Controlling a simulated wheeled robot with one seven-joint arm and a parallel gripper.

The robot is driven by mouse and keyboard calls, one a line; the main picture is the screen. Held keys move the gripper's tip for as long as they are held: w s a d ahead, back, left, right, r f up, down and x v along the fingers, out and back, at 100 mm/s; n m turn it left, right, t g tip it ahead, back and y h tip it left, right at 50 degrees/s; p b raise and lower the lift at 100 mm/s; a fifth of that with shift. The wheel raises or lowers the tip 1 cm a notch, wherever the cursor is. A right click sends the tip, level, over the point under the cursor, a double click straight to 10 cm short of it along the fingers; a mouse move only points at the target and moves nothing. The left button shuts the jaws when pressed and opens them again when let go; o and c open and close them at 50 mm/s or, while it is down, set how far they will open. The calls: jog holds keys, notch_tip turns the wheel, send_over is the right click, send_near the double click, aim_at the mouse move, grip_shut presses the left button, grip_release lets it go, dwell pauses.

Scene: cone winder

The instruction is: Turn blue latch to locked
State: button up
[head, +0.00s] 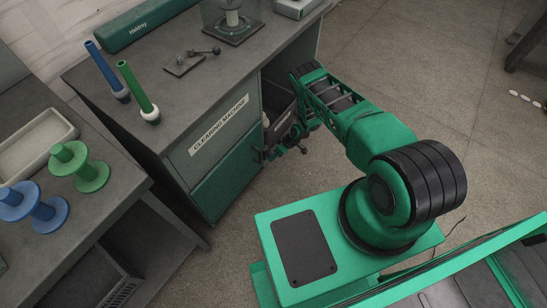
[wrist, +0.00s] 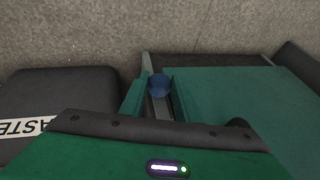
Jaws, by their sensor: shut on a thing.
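The blue latch (wrist: 158,85) shows in the wrist view as a small rounded blue knob. It sits in front of a narrow grey strip (wrist: 146,66) at the edge of a green panel (wrist: 225,92). My gripper (wrist: 158,92) has one green finger on each side of the latch and is shut on it. In the head view my gripper (head: 277,147) is low beside the right side of the cleaning machine cabinet (head: 222,158). The latch cannot be made out there. The fingertips and the latch's lower part are partly hidden in the wrist view, and its exact angle cannot be told.
A black bin with an upside-down label reading "ASTE" (wrist: 60,92) stands left of my gripper in the wrist view. The cabinet top holds a blue spindle (head: 105,70), a green spindle (head: 137,92) and a small lever plate (head: 184,64). Open floor (head: 400,75) lies right.

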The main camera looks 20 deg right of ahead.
jog(key=shift+s+a+f+n+t+h, duration=0.1)
jog(key=shift+s+a+n+t+h, duration=0.15)
jog(key=shift+t+h, duration=0.7)
jog(key=shift+s+a+r+n+t+h, duration=0.1)
jog(key=shift+s+a+n+t+h, duration=0.2)
jog(key=shift+t+h, duration=0.65)
jog(key=shift+s+a+f+n+t+h, duration=0.1)
jog(key=shift+a+n+t+h, duration=0.3)
jog(key=shift+h, duration=1)
jog(key=shift+d+t, duration=0.15)
jog(key=shift+t, duration=0.15)
jog(key=o, duration=1.1)
jog(key=shift+c, duration=0.2)
jog(key=shift+d, duration=0.1)
jog(key=v, duration=1)
jog(key=shift+r, duration=0.3)
jog(key=shift+s, duration=0.1)
